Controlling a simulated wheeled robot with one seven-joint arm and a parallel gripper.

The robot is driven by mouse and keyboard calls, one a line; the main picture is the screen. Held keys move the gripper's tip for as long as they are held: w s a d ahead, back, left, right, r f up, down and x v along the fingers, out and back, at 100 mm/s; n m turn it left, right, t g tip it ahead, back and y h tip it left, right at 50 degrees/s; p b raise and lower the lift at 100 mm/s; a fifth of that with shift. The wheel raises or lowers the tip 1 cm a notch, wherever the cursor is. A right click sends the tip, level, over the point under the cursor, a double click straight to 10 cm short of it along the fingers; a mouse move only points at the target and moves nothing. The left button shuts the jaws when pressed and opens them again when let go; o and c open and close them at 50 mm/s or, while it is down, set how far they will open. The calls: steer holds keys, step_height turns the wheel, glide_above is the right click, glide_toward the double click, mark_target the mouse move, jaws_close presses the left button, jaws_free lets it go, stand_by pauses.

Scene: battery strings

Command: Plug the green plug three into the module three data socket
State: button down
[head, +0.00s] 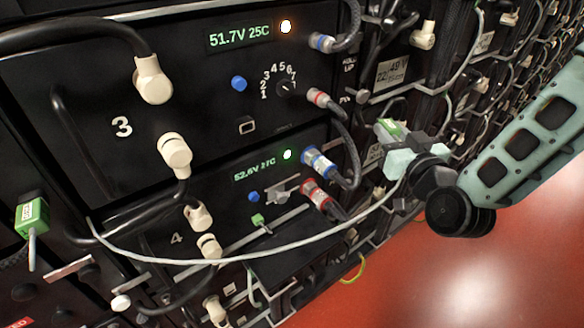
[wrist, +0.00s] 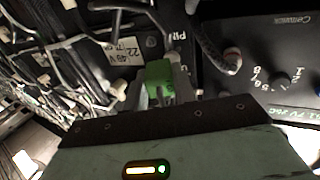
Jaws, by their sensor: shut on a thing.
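My gripper (head: 392,140) is shut on a green plug (head: 389,127), to the right of the module faces and away from them. In the wrist view the green plug (wrist: 159,74) sits between the fingertips (wrist: 165,85); any number on it cannot be read. A pale cable (head: 300,243) runs from near the gripper in a long sag to the left. Module three (head: 80,95) is the black face marked 3. A small outlined rectangular opening (head: 246,127), apparently its data socket, lies below the dial and looks empty.
Another green plug (head: 32,215) is at the far left. A smaller green connector (head: 258,220) sits on module four (head: 170,225). Red and blue ringed connectors (head: 318,162) with thick grey cables stand out between gripper and modules. The red floor (head: 450,275) is clear.

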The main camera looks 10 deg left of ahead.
steer(key=s+a+r+n+g+y+b, duration=0.2)
steer(key=s+a+r+n+g+y, duration=0.1)
steer(key=s+a, duration=1.4)
steer(key=n+g+y, duration=0.1)
steer(key=y, duration=0.1)
steer(key=shift+s+n+g+y, duration=0.2)
steer(key=shift+n+g+y, duration=0.2)
steer(key=shift+r, duration=0.1)
steer(key=shift+b, duration=0.5)
steer(key=shift+b+x, duration=0.35)
steer(key=shift+x, duration=2.45)
steer(key=shift+w, duration=0.1)
steer(key=shift+b, duration=0.8)
steer(key=shift+b+x, duration=0.4)
steer(key=shift+x, duration=1.05)
